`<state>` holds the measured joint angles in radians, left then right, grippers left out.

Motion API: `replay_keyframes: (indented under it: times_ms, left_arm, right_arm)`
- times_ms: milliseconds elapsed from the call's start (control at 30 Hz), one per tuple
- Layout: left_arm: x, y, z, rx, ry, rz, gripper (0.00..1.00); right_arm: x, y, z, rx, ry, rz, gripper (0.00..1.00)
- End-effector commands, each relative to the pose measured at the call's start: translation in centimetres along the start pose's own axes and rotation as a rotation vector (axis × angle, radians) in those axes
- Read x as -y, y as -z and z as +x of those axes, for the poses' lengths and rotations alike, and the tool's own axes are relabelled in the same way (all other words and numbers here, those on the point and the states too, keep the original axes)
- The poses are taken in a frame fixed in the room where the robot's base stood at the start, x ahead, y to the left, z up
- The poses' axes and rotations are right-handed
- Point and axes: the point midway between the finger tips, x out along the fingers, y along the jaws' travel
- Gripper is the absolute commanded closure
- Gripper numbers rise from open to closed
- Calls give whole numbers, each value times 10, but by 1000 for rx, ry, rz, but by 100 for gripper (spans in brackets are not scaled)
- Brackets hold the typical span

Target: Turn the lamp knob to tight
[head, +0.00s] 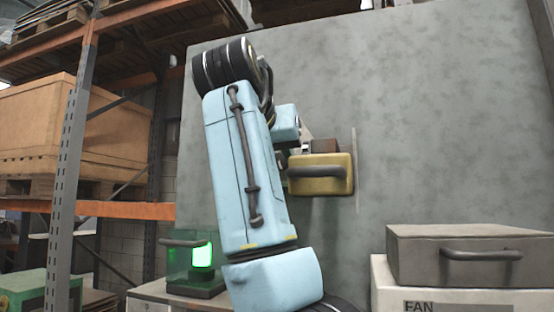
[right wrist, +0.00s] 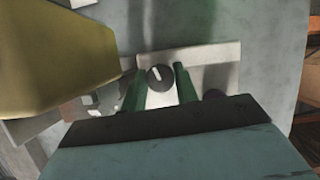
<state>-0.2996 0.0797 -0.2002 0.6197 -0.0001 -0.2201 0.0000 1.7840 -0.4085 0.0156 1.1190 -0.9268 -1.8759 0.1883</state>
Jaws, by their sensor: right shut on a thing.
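The knob (right wrist: 160,77) is dark and round with a white pointer mark, on a pale plate (right wrist: 222,68) in the right wrist view. My right gripper (right wrist: 159,72) has its two green fingers on either side of the knob and is shut on it. The pointer leans a little to the left of straight up in that view. In the head view my light blue right arm hides the knob and most of the right gripper (head: 303,147). A green-lit lamp (head: 202,256) glows at lower left in the head view. My left gripper is not in view.
A yellow box with a dark handle (head: 322,174) sits on the grey wall panel (head: 430,110) close beside my right gripper; its yellow side (right wrist: 55,60) fills the wrist view's upper left. A grey-brown case (head: 470,255) stands at lower right. Shelving (head: 75,150) is at left.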

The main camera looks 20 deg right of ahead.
Motion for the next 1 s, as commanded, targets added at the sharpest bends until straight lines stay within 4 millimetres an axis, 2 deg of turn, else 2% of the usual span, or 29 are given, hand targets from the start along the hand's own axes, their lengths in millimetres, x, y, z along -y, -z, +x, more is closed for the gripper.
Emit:
replay_keyframes:
  times_ms: [400,967,1000]
  left_arm:
    - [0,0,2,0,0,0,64]
    - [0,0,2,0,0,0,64]
    - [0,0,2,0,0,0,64]
  right_arm:
    - [0,0,0,0,73,176,93]
    - [-1,0,0,0,82,200,93]
    - [-1,0,0,0,82,200,65]
